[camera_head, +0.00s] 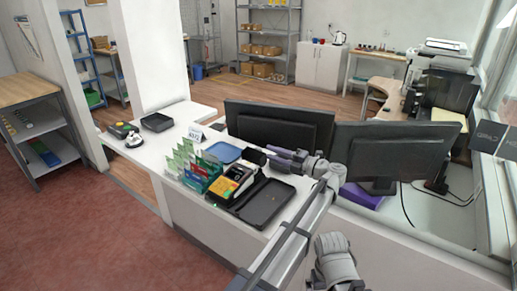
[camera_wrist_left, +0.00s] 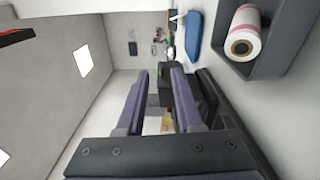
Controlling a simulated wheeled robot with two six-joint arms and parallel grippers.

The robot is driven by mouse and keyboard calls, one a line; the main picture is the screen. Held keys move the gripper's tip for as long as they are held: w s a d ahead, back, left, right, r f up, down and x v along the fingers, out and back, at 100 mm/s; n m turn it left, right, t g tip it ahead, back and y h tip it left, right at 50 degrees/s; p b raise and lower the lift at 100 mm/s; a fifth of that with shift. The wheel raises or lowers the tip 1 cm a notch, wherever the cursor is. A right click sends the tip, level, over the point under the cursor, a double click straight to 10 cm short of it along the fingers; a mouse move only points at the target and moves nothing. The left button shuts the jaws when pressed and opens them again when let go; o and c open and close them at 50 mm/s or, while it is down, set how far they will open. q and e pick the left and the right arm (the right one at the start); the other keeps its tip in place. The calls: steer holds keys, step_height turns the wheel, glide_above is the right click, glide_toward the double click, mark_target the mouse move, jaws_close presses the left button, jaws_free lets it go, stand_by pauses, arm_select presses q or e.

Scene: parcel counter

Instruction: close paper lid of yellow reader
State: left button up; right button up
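The yellow reader (camera_head: 231,183) stands on the white counter, yellow and dark with a pale top part. How its paper lid stands is too small to tell in the head view. My left gripper (camera_head: 262,155) is just beyond the reader, above the counter. In the left wrist view its two purple-grey fingers (camera_wrist_left: 159,80) stand apart with a gap between them, so it is open. A white paper roll with pink edges (camera_wrist_left: 246,30) sits in a dark housing (camera_wrist_left: 279,55) at the upper right there; whether this is the reader's cannot be told.
A black open tray (camera_head: 267,202) lies right of the reader, and green and red cards (camera_head: 195,168) stand left of it. A blue tray (camera_head: 223,152) lies behind. Two monitors (camera_head: 279,124) (camera_head: 392,152) stand close to my left arm.

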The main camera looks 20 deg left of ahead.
mark_target(255, 156)
arm_select(q)
steer(key=x, duration=0.6)
steer(key=shift+a, duration=0.35)
jaws_close()
stand_by(1.1)
